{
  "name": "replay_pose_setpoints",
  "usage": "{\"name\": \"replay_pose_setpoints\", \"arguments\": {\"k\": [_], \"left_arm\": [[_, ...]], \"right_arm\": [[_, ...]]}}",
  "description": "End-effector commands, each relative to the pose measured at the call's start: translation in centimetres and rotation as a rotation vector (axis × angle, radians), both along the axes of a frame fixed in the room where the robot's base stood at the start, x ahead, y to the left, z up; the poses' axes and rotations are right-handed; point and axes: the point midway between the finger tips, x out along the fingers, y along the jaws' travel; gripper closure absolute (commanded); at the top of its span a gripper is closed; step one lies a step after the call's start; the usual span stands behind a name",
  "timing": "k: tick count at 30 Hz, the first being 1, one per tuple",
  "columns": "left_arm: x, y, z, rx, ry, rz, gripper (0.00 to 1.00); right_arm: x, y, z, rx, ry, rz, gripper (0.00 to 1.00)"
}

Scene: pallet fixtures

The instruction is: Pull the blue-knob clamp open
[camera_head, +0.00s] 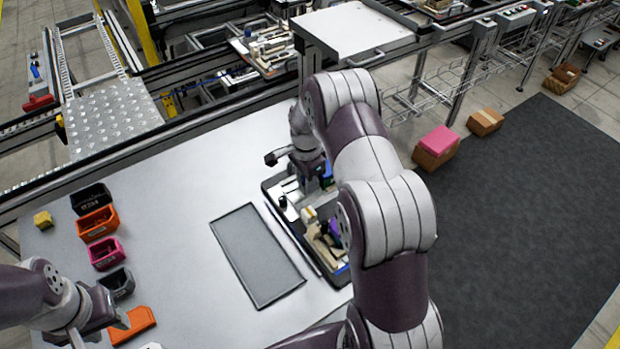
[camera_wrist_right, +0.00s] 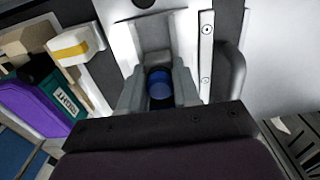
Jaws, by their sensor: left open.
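In the right wrist view the blue knob (camera_wrist_right: 160,84) of the clamp sits between the fingers of my right gripper (camera_wrist_right: 160,92), which appear to close on both of its sides. The clamp's body beneath is mostly hidden. In the head view my right gripper (camera_head: 312,182) is low over the far end of the dark pallet tray (camera_head: 290,232), and a bit of blue shows beside it; my arm hides much of the tray. My left gripper (camera_head: 97,335) is open at the lower left, near the orange bin.
In the right wrist view a purple block (camera_wrist_right: 40,105) and a white part with a yellow band (camera_wrist_right: 75,45) are left of the fingers. A grey flat tray (camera_head: 255,255) lies on the table (camera_head: 180,185). Several small bins, including a pink one (camera_head: 106,253), stand at left.

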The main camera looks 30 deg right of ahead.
Motion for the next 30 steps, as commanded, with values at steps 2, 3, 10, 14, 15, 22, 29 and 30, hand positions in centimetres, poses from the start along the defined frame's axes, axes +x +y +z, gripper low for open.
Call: {"name": "replay_pose_setpoints", "arguments": {"k": [2, 3, 10, 14, 15, 22, 29, 30], "left_arm": [[0.0, 0.0, 0.0, 0.000, 0.000, 0.000, 0.57], [0.0, 0.0, 0.0, 0.000, 0.000, 0.000, 0.57], [0.0, 0.0, 0.0, 0.000, 0.000, 0.000, 0.57], [0.0, 0.0, 0.1, 0.000, 0.000, 0.000, 0.57], [0.0, 0.0, 0.1, 0.000, 0.000, 0.000, 0.57], [0.0, 0.0, 0.3, 0.000, 0.000, 0.000, 0.57], [0.0, 0.0, 0.5, 0.000, 0.000, 0.000, 0.57], [0.0, 0.0, 0.5, 0.000, 0.000, 0.000, 0.57]], "right_arm": [[0.0, 0.0, 0.1, 0.000, 0.000, 0.000, 0.95], [0.0, 0.0, 0.1, 0.000, 0.000, 0.000, 0.95], [0.0, 0.0, 0.1, 0.000, 0.000, 0.000, 0.95], [0.0, 0.2, 0.1, 0.000, -0.001, 0.001, 0.95], [0.0, 0.3, 0.1, 0.000, -0.001, 0.001, 0.95], [-0.1, 1.2, 0.1, 0.001, 0.001, 0.001, 0.95], [-0.2, 2.0, 0.1, 0.001, 0.002, 0.001, 0.95], [-0.2, 2.1, 0.1, 0.001, 0.002, 0.002, 0.95]]}}
